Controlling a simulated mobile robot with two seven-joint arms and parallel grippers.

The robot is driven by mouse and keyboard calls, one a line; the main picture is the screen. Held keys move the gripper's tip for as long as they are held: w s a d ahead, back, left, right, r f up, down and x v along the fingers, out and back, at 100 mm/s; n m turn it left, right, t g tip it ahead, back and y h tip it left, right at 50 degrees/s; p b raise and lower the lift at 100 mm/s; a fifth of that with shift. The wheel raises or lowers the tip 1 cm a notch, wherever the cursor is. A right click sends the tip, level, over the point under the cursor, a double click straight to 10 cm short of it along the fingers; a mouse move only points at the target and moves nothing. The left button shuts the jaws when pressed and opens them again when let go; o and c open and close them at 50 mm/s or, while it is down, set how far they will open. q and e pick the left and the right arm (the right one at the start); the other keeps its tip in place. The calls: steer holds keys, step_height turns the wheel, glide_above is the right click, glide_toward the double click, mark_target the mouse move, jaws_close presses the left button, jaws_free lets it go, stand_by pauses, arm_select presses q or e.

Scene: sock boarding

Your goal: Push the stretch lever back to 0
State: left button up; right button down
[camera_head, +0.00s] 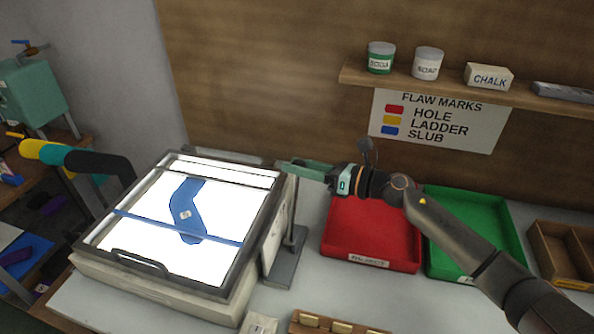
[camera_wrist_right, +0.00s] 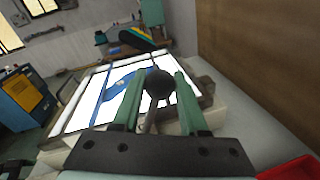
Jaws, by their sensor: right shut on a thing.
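The stretch lever's dark round knob (camera_wrist_right: 159,84) sits between the green fingers of my right gripper (camera_wrist_right: 158,92) in the right wrist view, with its pale rod running down below. In the head view my right gripper (camera_head: 306,170) is at the right back corner of the lit box (camera_head: 165,295), and the knob is hidden. A blue sock (camera_head: 184,214) lies bent on the bright top, under a thin blue bar (camera_head: 180,227). The lever's scale and its 0 mark cannot be read. My left gripper is not in view.
A red tray (camera_head: 370,258) and a green tray (camera_head: 490,205) stand to the right, under my right arm. A grey post base (camera_head: 284,268) stands beside the lit box. A wooden tray (camera_head: 562,252) is at far right. Black, teal and yellow padded forms (camera_head: 70,158) stand at left.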

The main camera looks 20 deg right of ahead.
steer(key=shift+d, duration=0.1)
steer(key=shift+c, duration=2.2)
jaws_free()
steer(key=shift+w+f, duration=0.1)
arm_select(q)
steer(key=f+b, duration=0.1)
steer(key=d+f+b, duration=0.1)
steer(key=b, duration=0.1)
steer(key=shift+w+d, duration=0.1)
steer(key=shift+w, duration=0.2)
arm_select(e)
steer(key=v, duration=1.2)
steer(key=shift+s+d, duration=0.15)
steer(key=shift+s, duration=0.05)
